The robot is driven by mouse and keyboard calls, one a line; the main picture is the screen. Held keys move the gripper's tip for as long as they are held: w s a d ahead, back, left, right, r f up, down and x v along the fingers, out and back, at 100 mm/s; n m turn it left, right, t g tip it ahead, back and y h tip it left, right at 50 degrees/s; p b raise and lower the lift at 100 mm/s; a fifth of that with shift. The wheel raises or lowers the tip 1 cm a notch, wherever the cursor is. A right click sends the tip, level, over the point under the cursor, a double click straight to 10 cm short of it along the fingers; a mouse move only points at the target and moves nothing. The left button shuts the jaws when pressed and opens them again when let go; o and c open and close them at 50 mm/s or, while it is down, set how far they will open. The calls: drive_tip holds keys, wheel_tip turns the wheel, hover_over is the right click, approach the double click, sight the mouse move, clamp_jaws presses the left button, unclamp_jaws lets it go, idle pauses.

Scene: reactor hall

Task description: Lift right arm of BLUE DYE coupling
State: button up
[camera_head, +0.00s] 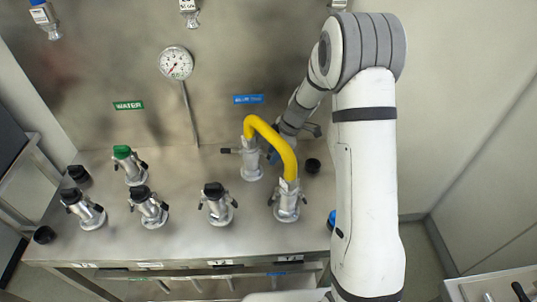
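The BLUE DYE label (248,99) is a blue strip on the back panel. Below it stands a silver coupling (252,165) with one end of a yellow hose (284,150) on top. Its left arm (229,150) sticks out sideways to the left. Its right arm is hard to make out behind the hose and beside my gripper. My gripper (279,143) is just right of this coupling, at about the height of its arms, partly hidden by the yellow hose. I cannot tell whether it touches the right arm, nor whether its fingers are open or shut.
The hose's other end sits on a front-right coupling (288,205). Several black-capped couplings stand to the left, with a green-capped one (130,163) below the WATER label (128,105). A gauge (176,63) stands at the back. Loose black caps (312,165) lie on the steel bench (190,240).

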drive_tip(key=shift+a+f, duration=0.25)
drive_tip(key=shift+f, duration=0.3)
clamp_jaws()
